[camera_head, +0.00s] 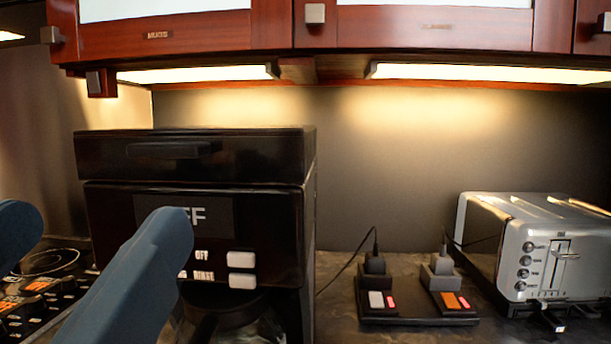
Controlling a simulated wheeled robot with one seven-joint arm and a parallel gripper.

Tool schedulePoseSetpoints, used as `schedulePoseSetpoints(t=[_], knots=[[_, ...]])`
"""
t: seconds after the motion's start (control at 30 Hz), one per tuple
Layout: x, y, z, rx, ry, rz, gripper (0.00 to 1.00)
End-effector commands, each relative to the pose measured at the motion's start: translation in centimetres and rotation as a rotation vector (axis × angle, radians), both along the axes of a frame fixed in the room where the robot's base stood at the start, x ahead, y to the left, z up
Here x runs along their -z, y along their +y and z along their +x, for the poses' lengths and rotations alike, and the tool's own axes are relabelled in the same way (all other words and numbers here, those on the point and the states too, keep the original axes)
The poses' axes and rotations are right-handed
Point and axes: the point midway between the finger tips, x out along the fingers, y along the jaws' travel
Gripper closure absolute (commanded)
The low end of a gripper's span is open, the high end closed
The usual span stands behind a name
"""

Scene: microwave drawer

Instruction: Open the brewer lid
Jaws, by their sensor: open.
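The black brewer (275,220) stands at the left of the counter. Its lid (265,152) is the thick black top block, lying level and apparently shut, with a dark handle-like bar (170,150) across its front. The brewer's front has a screen with "FF" visible and pale buttons (241,260). A glass carafe (245,325) shows partly below. My gripper (108,224) is open, its two blue-grey fingers spread wide and nothing seen between them. The right finger is in front of the brewer's face, lower than the lid, and hides part of the screen and lettering.
Red-brown cabinets (400,32) with lights underneath hang above and behind the brewer. A power strip (420,318) with two plugs and a silver toaster (540,245) stand to the right. A stovetop (45,275) is at the far left. Wall space right of the brewer is clear.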

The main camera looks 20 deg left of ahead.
Motion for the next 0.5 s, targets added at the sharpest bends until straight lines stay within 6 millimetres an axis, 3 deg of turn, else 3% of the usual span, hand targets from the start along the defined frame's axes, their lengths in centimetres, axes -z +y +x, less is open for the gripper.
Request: schedulePoseSetpoints(t=[0.5], knots=[[-2.8,1.4,5.9,0.003,-0.002,0.002,0.15]])
